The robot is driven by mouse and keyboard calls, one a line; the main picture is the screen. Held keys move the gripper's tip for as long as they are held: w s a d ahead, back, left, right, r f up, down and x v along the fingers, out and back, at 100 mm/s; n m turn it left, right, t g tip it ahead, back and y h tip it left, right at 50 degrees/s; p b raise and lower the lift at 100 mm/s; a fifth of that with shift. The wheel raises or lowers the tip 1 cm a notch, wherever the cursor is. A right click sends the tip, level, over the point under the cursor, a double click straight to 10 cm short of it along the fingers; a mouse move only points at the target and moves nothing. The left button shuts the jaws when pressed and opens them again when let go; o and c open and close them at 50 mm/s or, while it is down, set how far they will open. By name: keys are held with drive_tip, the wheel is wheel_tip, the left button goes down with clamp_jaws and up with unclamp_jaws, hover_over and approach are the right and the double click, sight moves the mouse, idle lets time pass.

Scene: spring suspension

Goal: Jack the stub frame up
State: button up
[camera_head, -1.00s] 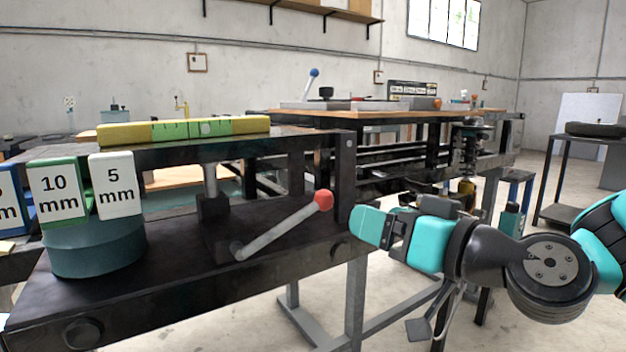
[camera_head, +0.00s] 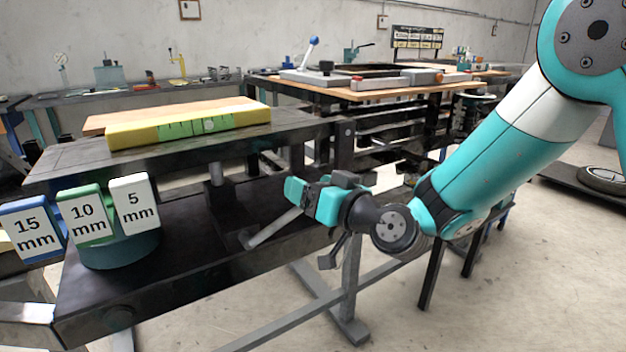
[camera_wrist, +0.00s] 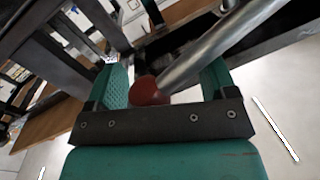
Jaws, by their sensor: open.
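The stub frame (camera_head: 80,165) is a dark upper beam above a dark lower plate (camera_head: 190,270). A jack post (camera_head: 217,172) stands between them. The jack's grey lever (camera_head: 272,230) slopes up to the right; its rod also shows in the wrist view (camera_wrist: 215,45). My gripper (camera_head: 292,190) is open at the lever's upper end. In the wrist view the red knob (camera_wrist: 148,91) lies between my two teal fingers (camera_wrist: 165,85), closer to the left one. In the head view my gripper hides the knob. A yellow level (camera_head: 150,134) with a green middle lies on the upper beam.
Shim blocks marked 15 mm (camera_head: 32,230), 10 mm (camera_head: 85,212) and 5 mm (camera_head: 133,203) stand on a round teal holder (camera_head: 120,252) at the left. A wooden-topped bench (camera_head: 400,90) is behind. Floor is open at the front right.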

drive_tip(key=c, duration=1.3)
drive_tip(key=shift+o, duration=0.2)
